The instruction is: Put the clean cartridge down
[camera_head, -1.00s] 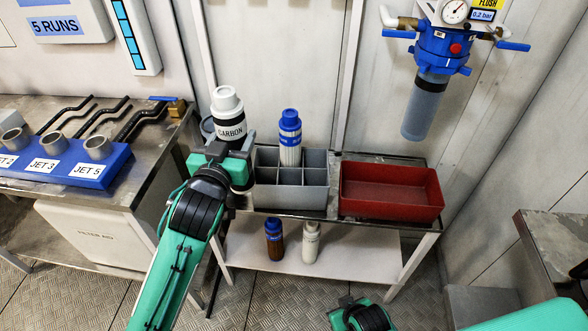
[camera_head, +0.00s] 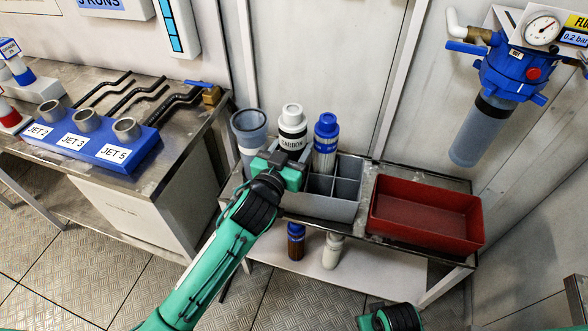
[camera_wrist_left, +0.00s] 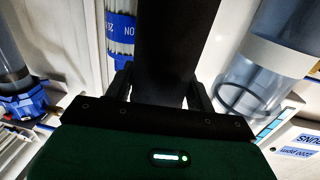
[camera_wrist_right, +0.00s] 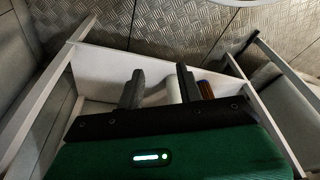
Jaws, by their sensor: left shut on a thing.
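The carbon cartridge (camera_head: 292,128), with a white cap and dark body, stands about upright at the back left of the grey divided crate (camera_head: 318,207). My left gripper (camera_head: 284,168) is shut around it; its dark body fills the gap between the fingers in the left wrist view (camera_wrist_left: 174,50). The gripper hides its lower end, so I cannot tell whether it rests on the compartment floor. A blue-capped cartridge (camera_head: 326,145) stands in the compartment to its right. My right gripper (camera_wrist_right: 160,88) is open and empty, facing the lower shelf.
An empty red tray (camera_head: 425,235) sits right of the crate. A clear housing bowl (camera_head: 249,140) stands left of it. A blue filter head (camera_head: 510,65) hangs on the wall.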

